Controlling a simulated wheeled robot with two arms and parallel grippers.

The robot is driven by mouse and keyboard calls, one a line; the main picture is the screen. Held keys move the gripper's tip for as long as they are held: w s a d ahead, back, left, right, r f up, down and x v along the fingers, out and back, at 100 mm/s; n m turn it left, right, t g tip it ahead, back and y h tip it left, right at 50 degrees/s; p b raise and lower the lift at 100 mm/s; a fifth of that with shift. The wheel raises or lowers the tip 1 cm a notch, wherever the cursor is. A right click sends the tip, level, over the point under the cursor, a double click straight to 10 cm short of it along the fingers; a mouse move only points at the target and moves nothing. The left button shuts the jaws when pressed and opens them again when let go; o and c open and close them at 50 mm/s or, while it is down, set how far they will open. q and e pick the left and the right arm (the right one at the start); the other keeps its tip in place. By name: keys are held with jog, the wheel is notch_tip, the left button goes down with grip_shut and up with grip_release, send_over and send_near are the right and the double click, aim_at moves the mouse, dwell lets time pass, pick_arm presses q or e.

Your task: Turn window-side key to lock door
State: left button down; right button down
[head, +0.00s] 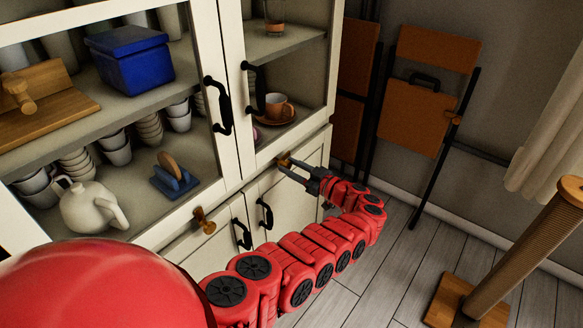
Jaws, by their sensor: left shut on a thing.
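A white cabinet with glass upper doors and lower wooden doors fills the left half of the head view. The window-side key (284,160) is a small brass-coloured piece at the top of the right lower door (303,160). My left gripper (287,167) reaches it from the right and is shut on it; the fingers partly hide the key and its keyhole. A second brass-coloured key (204,222) sticks out at the top of the left lower door (212,248). Both lower doors look closed. My right gripper is not in view.
Black handles (218,105) stick out from the upper doors, and more (265,213) from the lower doors. Folding chairs (425,90) lean on the wall at right. A scratching post (520,250) stands on the floor, with a curtain (553,140) behind. Floor between is clear.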

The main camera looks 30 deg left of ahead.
pick_arm(q)
jog(key=shift+n, duration=0.9)
jog(key=shift+s+f+n+b, duration=0.1)
jog(key=shift+f+n+b, duration=0.1)
jog(key=shift+n+b, duration=0.6)
jog(key=n+b, duration=0.2)
jog(key=n, duration=0.1)
jog(key=shift+n, duration=0.4)
jog(key=n+b, duration=0.4)
jog(key=shift+f+n, duration=0.2)
jog(key=shift+n, duration=0.1)
jog(key=n+b, duration=0.3)
jog(key=shift+r+n+b, duration=0.15)
jog(key=shift+n+b, duration=0.7)
jog(key=shift+n, duration=0.05)
jog(key=shift+c, duration=2.2)
grip_release()
